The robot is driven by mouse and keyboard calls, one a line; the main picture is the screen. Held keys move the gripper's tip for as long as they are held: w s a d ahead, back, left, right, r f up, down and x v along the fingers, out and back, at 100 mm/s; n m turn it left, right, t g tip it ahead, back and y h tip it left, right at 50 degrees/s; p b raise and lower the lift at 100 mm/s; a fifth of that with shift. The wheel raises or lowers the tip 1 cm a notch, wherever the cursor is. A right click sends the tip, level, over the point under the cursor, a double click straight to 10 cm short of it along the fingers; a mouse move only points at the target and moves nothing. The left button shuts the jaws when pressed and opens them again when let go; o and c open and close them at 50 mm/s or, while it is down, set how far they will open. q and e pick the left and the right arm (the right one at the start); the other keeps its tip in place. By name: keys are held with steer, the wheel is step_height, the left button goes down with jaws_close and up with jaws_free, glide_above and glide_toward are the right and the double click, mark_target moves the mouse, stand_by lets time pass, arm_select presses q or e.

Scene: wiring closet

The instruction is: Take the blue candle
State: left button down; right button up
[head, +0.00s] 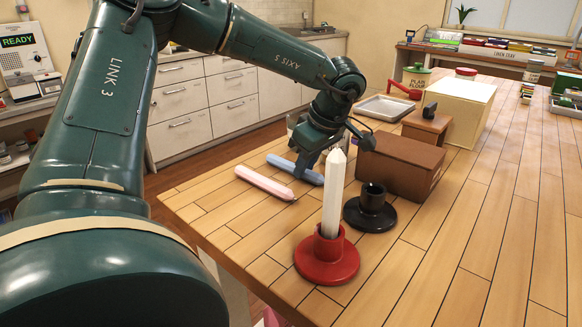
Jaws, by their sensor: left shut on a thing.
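The blue candle (281,162) lies flat, on or just above the wooden table (237,211), near its left edge. My left gripper (300,170) reaches down over it and is shut on it around the middle; both ends of the candle show beside the fingers. A pink candle (265,183) lies on the table just in front of it, apart from the gripper. A white candle (334,192) stands upright in a red holder (327,260). A black holder (370,209) stands empty behind it. My right gripper is not in view.
A brown box (399,166) stands close to the right of my gripper. Behind are a smaller brown box (426,127), a cream box (459,107), a metal tray (384,107) and a green pot (415,77).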

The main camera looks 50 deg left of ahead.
arm_select(q)
steer(key=shift+r, duration=0.2)
steer(key=shift+r+p, duration=0.45)
steer(key=shift+r, duration=0.1)
steer(key=shift+r, duration=0.1)
steer(key=shift+r+p, duration=2.35)
steer(key=shift+r, duration=0.85)
steer(key=shift+s, duration=0.1)
